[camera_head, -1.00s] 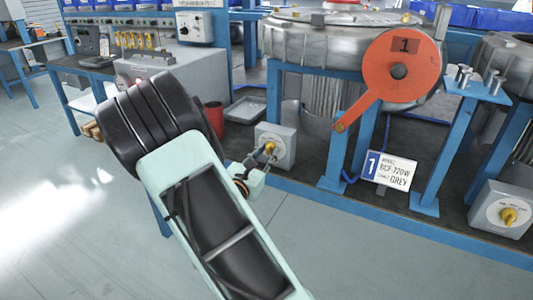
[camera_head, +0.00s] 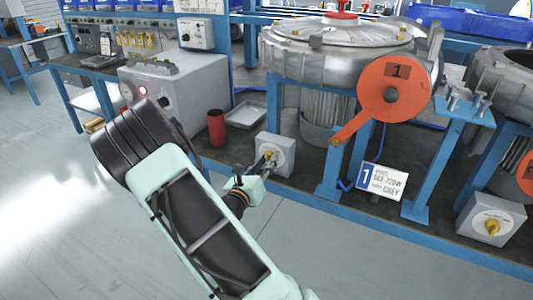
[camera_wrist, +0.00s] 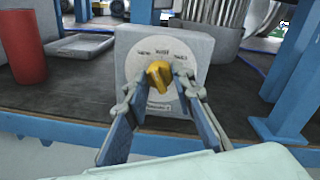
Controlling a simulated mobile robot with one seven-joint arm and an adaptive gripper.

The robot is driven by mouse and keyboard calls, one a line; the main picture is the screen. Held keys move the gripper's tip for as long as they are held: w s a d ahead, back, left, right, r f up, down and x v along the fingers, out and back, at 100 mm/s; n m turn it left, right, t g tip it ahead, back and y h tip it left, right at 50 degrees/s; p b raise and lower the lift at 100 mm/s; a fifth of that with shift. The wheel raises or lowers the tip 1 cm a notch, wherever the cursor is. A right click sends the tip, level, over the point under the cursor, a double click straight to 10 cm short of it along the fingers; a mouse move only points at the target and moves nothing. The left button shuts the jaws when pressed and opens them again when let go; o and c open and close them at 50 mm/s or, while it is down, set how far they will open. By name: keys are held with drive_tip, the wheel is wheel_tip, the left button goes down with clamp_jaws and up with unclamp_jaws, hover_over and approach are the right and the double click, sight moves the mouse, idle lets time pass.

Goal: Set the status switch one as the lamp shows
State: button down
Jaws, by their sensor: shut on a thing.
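The status switch is a grey box (camera_head: 284,146) with a white round dial and a yellow knob (camera_wrist: 158,74), standing on the bench's low shelf below the blower marked 1 (camera_head: 345,45). In the wrist view the knob sits between the two fingertips of my gripper (camera_wrist: 160,84), which is shut on it. The knob looks tilted slightly off upright; the dial's labels are too small to read. In the head view my gripper (camera_head: 265,162) reaches the front of the box.
A red cylinder (camera_head: 217,128) and a grey tray (camera_head: 246,113) stand left of the switch. A sign marked 1 (camera_head: 382,180) and a blue post (camera_head: 330,180) are to its right. A second switch box (camera_head: 491,222) stands at far right. The floor in front is clear.

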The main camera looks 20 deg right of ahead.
drive_tip(key=shift+r+n+p, duration=0.15)
drive_tip(key=shift+n+p, duration=1.35)
drive_tip(key=shift+p, duration=0.15)
drive_tip(key=c, duration=1.6)
unclamp_jaws()
drive_tip(key=v, duration=1.2)
